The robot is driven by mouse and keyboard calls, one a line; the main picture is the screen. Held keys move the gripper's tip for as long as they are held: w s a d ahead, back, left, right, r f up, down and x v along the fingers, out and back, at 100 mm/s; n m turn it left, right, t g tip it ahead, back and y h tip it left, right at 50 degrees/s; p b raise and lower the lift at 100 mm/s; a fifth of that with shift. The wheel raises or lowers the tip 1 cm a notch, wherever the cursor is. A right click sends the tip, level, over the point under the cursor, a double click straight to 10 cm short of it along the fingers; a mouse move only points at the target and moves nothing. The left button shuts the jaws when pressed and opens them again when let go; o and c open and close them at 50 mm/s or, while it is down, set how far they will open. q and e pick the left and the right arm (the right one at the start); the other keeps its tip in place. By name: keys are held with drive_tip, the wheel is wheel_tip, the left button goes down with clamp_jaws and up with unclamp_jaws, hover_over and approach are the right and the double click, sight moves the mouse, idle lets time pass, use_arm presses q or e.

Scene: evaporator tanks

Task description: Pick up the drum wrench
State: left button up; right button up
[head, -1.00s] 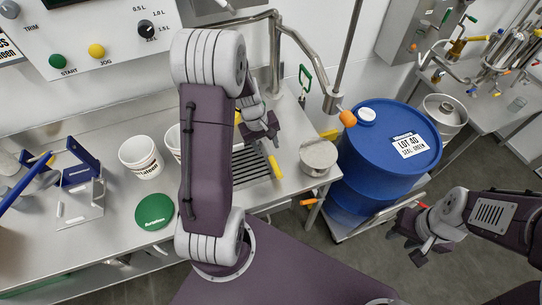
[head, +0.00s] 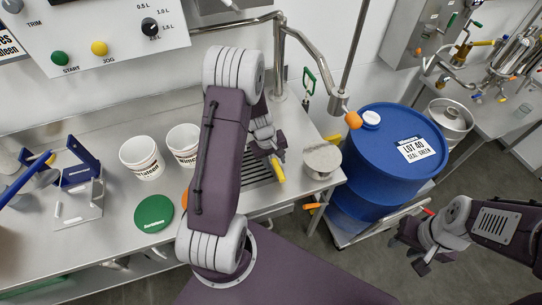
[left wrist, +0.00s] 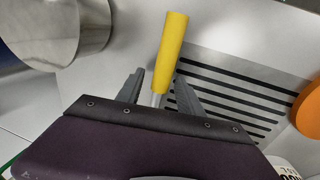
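A yellow-handled tool with a metal shaft, which I take for the drum wrench (left wrist: 171,55), lies at the drain slots on the bench. Its yellow end shows in the head view (head: 278,170). My left gripper (head: 272,150) is low over the bench beside it. In the left wrist view the fingers of my left gripper (left wrist: 158,92) stand apart, one on each side of the metal shaft. The rest of the tool is hidden by the gripper body. My right gripper (head: 412,252) is at the right near the drum, empty, its fingers seemingly apart.
A steel pot (head: 322,160) stands at the bench's right end, close to the tool. A blue drum (head: 385,165) is beyond it. White tubs (head: 141,158), a green lid (head: 154,213) and a blue-handled device (head: 82,175) are on the left. A bent steel pipe (head: 300,45) passes above.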

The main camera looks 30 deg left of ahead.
use_arm(q)
clamp_jaws()
idle(1.2)
